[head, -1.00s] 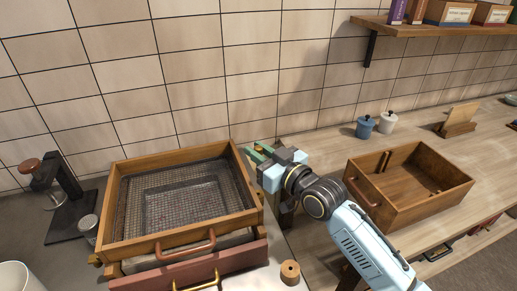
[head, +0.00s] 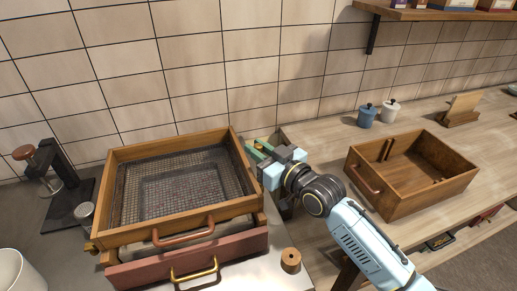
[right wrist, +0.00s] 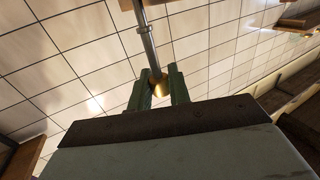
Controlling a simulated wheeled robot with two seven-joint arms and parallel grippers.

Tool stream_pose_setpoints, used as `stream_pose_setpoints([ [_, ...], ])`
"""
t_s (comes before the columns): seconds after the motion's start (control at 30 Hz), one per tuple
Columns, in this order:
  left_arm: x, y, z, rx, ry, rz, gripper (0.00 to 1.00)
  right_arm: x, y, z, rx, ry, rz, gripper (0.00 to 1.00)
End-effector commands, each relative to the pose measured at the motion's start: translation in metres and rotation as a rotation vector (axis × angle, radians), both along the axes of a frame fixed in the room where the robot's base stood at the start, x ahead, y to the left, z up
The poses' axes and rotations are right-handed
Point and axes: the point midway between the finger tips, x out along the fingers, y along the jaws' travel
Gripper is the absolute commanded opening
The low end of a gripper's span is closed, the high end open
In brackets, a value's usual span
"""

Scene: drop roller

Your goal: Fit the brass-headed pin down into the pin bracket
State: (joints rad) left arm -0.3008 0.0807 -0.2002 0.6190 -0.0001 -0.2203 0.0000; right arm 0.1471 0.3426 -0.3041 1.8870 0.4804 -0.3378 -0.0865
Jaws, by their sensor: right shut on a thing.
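My right gripper (head: 260,149) is beside the right rear corner of the wooden screen tray, its green fingers pointing away toward the tiled wall. In the right wrist view the fingers (right wrist: 159,92) are shut on the brass-headed pin. The pin's round brass head (right wrist: 159,86) sits between the fingertips, and its grey metal shaft (right wrist: 146,40) runs on beyond them with a collar partway along. In the head view the pin is mostly hidden by the gripper. I cannot make out the pin bracket clearly in either view. My left gripper is not in view.
The screen tray (head: 160,233) stands on a reddish drawer unit (head: 225,246) close left of the gripper. A small wooden roller (head: 291,261) stands in front. An open wooden box (head: 425,190) and lidded jars (head: 367,116) are on the bench to the right.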

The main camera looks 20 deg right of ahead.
Motion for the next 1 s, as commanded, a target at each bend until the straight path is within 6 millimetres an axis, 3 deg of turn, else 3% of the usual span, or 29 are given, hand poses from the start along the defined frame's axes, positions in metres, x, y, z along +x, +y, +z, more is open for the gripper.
stream_pose_setpoints([
  [1.0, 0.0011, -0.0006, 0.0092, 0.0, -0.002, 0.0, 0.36, 0.0001, 0.0, 0.0013, 0.001, -0.002, 0.005, 0.0],
])
